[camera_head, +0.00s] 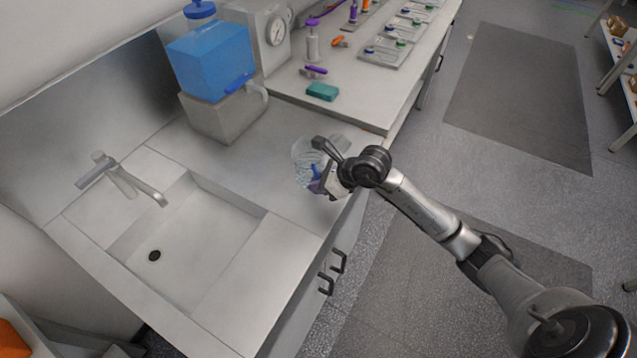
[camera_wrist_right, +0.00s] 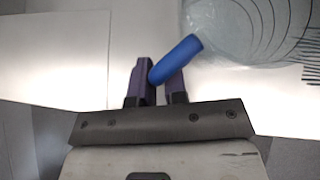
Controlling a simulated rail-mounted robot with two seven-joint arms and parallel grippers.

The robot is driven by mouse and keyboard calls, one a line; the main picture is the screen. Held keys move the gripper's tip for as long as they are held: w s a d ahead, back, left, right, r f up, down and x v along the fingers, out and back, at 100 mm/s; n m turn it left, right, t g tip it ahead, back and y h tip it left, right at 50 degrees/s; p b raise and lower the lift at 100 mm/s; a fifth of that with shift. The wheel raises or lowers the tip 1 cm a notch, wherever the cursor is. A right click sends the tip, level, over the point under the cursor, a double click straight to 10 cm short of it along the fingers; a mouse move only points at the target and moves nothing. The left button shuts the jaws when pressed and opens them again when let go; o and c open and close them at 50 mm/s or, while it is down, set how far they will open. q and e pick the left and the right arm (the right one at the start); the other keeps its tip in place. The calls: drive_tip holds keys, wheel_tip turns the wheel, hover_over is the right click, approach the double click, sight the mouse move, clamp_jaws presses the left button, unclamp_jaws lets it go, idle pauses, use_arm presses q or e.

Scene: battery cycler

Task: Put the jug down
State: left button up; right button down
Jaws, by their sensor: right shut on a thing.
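The jug is a clear vessel (camera_head: 304,160) with dark markings and a blue handle, over the counter right of the sink. In the right wrist view the clear jug body (camera_wrist_right: 245,30) fills the top right, with its blue handle (camera_wrist_right: 175,60) between the purple fingers. My right gripper (camera_head: 318,180) is shut on this handle; it also shows in the right wrist view (camera_wrist_right: 158,82). The jug is at or just above the counter; I cannot tell whether its base touches. My left gripper is not in view.
The counter (camera_head: 240,150) holds a sink (camera_head: 195,245) with a tap (camera_head: 130,180) at left. A blue water container (camera_head: 212,62) stands on a grey block behind the jug. A teal sponge (camera_head: 322,91) and several trays lie on the bench farther back. Counter around the jug is clear.

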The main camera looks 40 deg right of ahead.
drive_tip(key=shift+d, duration=0.1)
drive_tip(key=c, duration=1.2)
unclamp_jaws()
drive_tip(key=shift+f, duration=0.1)
drive_tip(key=shift+o, duration=0.2)
